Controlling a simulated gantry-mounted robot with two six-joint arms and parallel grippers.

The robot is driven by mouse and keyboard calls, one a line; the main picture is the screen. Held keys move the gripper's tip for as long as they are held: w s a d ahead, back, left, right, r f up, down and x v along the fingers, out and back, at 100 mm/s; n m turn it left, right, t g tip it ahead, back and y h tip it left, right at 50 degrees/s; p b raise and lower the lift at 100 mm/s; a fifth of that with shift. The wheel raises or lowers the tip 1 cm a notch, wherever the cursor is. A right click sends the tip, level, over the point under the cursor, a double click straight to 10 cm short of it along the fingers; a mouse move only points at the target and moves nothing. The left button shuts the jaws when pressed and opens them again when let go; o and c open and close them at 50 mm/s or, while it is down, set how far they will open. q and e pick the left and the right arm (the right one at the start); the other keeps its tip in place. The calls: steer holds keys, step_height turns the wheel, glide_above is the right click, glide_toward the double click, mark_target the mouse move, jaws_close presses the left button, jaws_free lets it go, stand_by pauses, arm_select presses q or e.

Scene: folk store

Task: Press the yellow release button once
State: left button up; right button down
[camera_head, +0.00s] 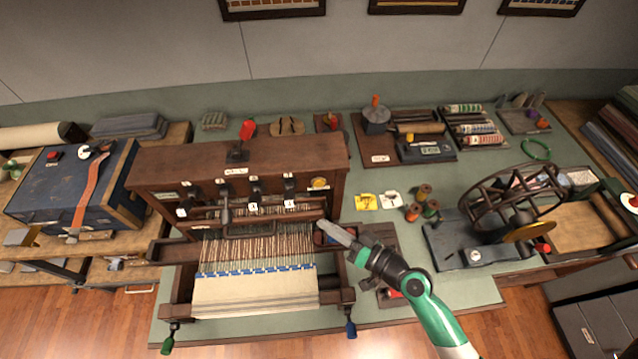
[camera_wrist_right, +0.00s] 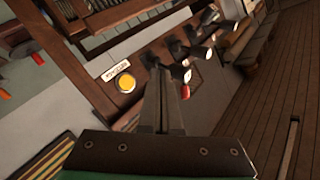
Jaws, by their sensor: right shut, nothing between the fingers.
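The yellow release button (camera_head: 319,183) is a round yellow disc on the front of the dark wooden loom frame (camera_head: 235,158), at its right end. In the right wrist view, the yellow button (camera_wrist_right: 126,83) sits left of my fingertips, beside a small white label (camera_wrist_right: 116,70). My right gripper (camera_head: 326,230) is shut and empty, in front of the loom's right side. In the head view it appears below the button, apart from it. Its shut fingers point away from the wrist camera (camera_wrist_right: 160,78). My left gripper is not in view.
Several dark levers with white tags (camera_head: 253,190) line the loom front left of the button. A red-topped lever (camera_head: 247,131) stands on top. A spinning wheel (camera_head: 515,200) and thread spools (camera_head: 424,192) stand to the right. A blue case (camera_head: 75,185) is at left.

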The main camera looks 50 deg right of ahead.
mark_target(314, 185)
steer(key=w+d+b, duration=0.1)
steer(key=w+d, duration=0.4)
steer(key=w, duration=0.1)
steer(key=shift+w+d+b, duration=0.3)
steer(key=shift+w+b, duration=0.05)
stand_by(1.9)
steer(key=shift+w+d+b, duration=0.3)
steer(key=shift+w+d+b, duration=0.3)
steer(key=shift+w, duration=0.05)
stand_by(0.8)
steer(key=shift+s+a, duration=0.1)
steer(key=shift+s+a+p, duration=0.3)
steer(key=shift+s+a, duration=0.2)
steer(key=shift+s, duration=0.1)
